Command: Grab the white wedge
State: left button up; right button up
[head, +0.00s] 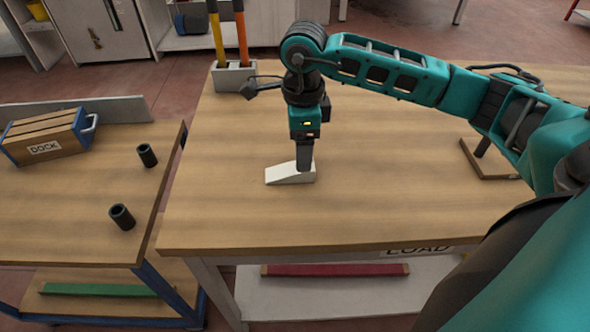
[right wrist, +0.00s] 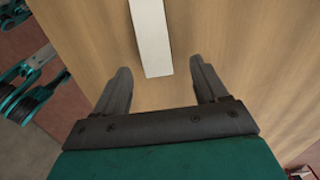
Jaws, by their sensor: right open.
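The white wedge (head: 284,174) lies on the wooden table (head: 380,200), with its thick end toward the right in the head view. My right gripper (head: 305,170) points down at the thick end of the wedge, and its fingers hide part of it. In the right wrist view the wedge (right wrist: 151,40) is a white strip running in from the top. My right gripper (right wrist: 160,80) is open there. The near end of the wedge reaches about between the two fingertips, with a gap on both sides. My left gripper is not in either view.
A grey holder (head: 233,78) with yellow and orange handles stands at the table's back left. A separate left bench carries a DOCK crate (head: 45,140) and two black cylinders (head: 147,155). The table's front middle is clear.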

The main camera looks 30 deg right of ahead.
aim_at(289, 171)
jog(key=f, duration=0.4)
jog(key=shift+s+a+f, duration=0.15)
jog(key=shift+a+f, duration=0.15)
jog(key=shift+a, duration=0.05)
jog(key=shift+f, duration=0.25)
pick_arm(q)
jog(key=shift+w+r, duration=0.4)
pick_arm(e)
jog(key=shift+c, duration=0.3)
jog(key=c, duration=1)
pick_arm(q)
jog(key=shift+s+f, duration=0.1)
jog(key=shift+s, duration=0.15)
pick_arm(e)
jog(key=shift+r, duration=0.1)
